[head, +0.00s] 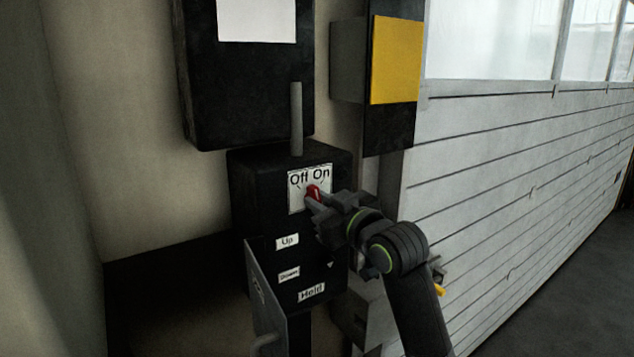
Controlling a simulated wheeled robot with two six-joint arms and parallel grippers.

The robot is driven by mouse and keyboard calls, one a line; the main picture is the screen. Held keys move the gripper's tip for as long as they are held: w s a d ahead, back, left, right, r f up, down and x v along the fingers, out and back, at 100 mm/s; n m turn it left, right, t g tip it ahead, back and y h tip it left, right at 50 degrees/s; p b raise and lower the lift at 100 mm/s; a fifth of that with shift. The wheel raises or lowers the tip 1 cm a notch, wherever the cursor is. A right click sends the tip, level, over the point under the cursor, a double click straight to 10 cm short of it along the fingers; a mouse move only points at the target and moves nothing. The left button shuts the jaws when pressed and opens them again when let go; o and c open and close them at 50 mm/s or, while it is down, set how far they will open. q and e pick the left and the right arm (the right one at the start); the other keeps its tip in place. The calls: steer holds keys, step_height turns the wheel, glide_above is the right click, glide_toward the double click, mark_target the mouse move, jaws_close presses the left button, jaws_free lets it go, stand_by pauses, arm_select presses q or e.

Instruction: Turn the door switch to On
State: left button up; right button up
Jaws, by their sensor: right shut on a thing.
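The door switch is a small red knob (313,192) on a white plate (296,200) labelled "Off" and "On", high on the front of a black control box (262,205). The knob's visible top lies below and between the two labels; its exact setting is hard to tell. My right gripper (314,199) comes in from the lower right and is shut on the red knob. Its fingers hide the lower part of the knob and some of the plate. My left gripper is not in view.
Labels "Up", "Down" and "Hold" run down the box below the switch. A grey hinged panel (264,295) stands out at the lower left. A dark cabinet (243,85) and a yellow plate (396,60) are above. A white slatted door (510,150) fills the right.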

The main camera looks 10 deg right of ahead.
steer(key=m+p, duration=0.4)
steer(key=p, duration=0.1)
steer(key=m+p, duration=0.5)
steer(key=shift+d+r+m+p, duration=0.15)
steer(key=shift+m+p, duration=0.15)
steer(key=shift+p, duration=0.1)
steer(key=shift+f+m, duration=0.25)
steer(key=shift+m, duration=0.75)
steer(key=o, duration=1.5)
steer(key=v, duration=0.7)
